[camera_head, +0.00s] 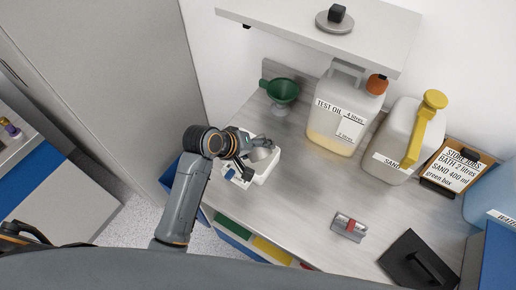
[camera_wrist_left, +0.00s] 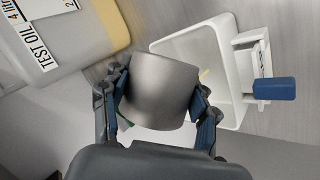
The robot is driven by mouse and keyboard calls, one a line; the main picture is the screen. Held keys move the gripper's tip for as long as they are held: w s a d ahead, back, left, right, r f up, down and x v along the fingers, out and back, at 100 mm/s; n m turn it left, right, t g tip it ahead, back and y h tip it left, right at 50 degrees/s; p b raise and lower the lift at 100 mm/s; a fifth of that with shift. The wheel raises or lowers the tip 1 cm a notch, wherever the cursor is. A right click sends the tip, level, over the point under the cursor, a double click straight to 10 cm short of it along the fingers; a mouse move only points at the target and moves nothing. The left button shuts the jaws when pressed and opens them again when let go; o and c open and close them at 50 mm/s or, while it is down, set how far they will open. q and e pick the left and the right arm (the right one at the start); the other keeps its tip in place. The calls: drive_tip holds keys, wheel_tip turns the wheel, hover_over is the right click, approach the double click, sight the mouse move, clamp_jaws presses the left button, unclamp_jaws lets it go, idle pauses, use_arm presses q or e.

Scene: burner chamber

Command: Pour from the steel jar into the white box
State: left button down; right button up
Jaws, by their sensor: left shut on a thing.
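The steel jar (camera_head: 261,154) is held over the white box (camera_head: 270,174) in the head view. My left gripper (camera_head: 252,151) is shut on it. In the left wrist view, the fingers of the left gripper (camera_wrist_left: 160,105) press on both sides of the grey metal jar (camera_wrist_left: 160,88). The white box (camera_wrist_left: 236,118) lies below and to the right of the jar there, and the jar hides part of it. A thin yellowish streak shows beside the jar over the box; I cannot tell whether it is a stream. The jar's exact tilt and contents are unclear. My right gripper is not in view.
A blue handle (camera_wrist_left: 273,88) sticks out from the box's side. A green funnel (camera_head: 282,91), the test oil can (camera_head: 335,125) and the sand jug (camera_head: 398,150) stand behind. The middle counter is clear.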

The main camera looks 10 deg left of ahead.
use_arm(q)
drive_tip(key=shift+w, duration=0.1)
drive_tip(key=shift+g+h, duration=0.3)
drive_tip(key=shift+n+g+h, duration=0.4)
drive_tip(key=shift+w+a, duration=0.1)
drive_tip(key=shift+a, duration=0.05)
drive_tip(key=shift+g+h, duration=0.3)
drive_tip(key=shift+w+f+n, duration=0.1)
drive_tip(key=shift+n, duration=0.2)
drive_tip(key=shift+a+g+h, duration=0.1)
drive_tip(key=shift+g+h, duration=0.2)
drive_tip(key=shift+g, duration=0.1)
